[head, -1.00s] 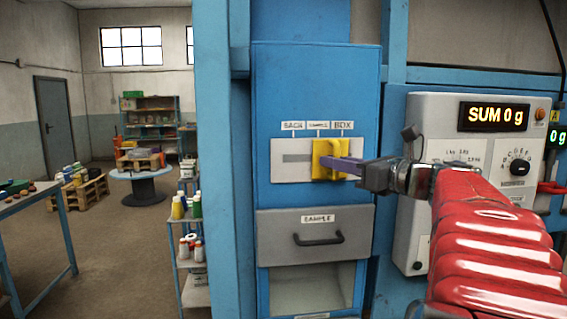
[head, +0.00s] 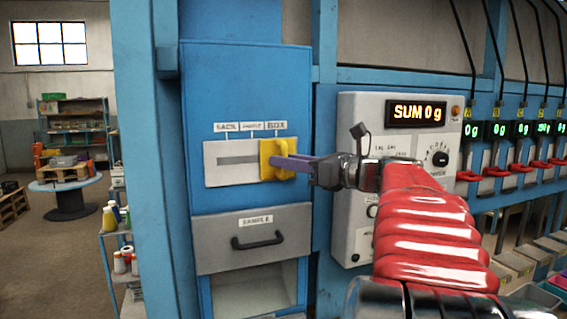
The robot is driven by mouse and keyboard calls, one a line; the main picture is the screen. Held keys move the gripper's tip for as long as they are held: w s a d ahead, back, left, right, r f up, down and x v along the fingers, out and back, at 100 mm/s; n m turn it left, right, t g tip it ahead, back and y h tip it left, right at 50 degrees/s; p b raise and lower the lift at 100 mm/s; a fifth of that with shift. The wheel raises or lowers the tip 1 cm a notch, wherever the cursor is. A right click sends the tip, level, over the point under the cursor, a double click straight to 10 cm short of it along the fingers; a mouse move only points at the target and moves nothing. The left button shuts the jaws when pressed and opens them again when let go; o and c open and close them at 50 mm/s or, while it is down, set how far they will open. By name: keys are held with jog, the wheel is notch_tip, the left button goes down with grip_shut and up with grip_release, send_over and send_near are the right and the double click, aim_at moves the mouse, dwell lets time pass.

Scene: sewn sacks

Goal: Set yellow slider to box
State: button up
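The yellow slider (head: 268,151) sits at the right end of the slot in a pale plate (head: 222,178) on the blue cabinet. It stands under the BOX label (head: 276,126); the SACK label (head: 226,127) and a small middle label (head: 251,126) are to its left, over bare slot. My gripper (head: 283,161) reaches in from the right, its purple fingers close together at the slider's upright handle. The fingers appear shut on the handle, though their far side is partly hidden.
Below the slider is a grey SAMPLE drawer (head: 285,223) with a black handle. A grey panel (head: 352,120) with a SUM 0 g display (head: 416,113) stands close behind my arm. Red levers (head: 497,171) line the right. A shelf with bottles (head: 115,230) is at left.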

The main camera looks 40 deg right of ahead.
jog(key=shift+s+f, duration=0.1)
jog(key=v, duration=1.3)
jog(key=shift+s, duration=0.3)
dwell(0.5)
jog(key=w+a+f+n+g, duration=0.3)
jog(key=a+f+n+g, duration=0.2)
jog(key=a+f+n, duration=0.5)
jog(key=w+a+f+n+g, duration=0.3)
jog(key=a+f+n+g, duration=0.25)
jog(key=a+f, duration=0.75)
jog(key=s+a+f+n+g+h, duration=0.1)
jog(key=s+a+f+n+h, duration=0.3)
jog(key=s+a+f+n, duration=0.6)
jog(key=a+n, duration=0.1)
jog(key=n, duration=0.7)
jog(key=shift+s+a+f, duration=0.25)
jog(key=shift+s+a, duration=0.05)
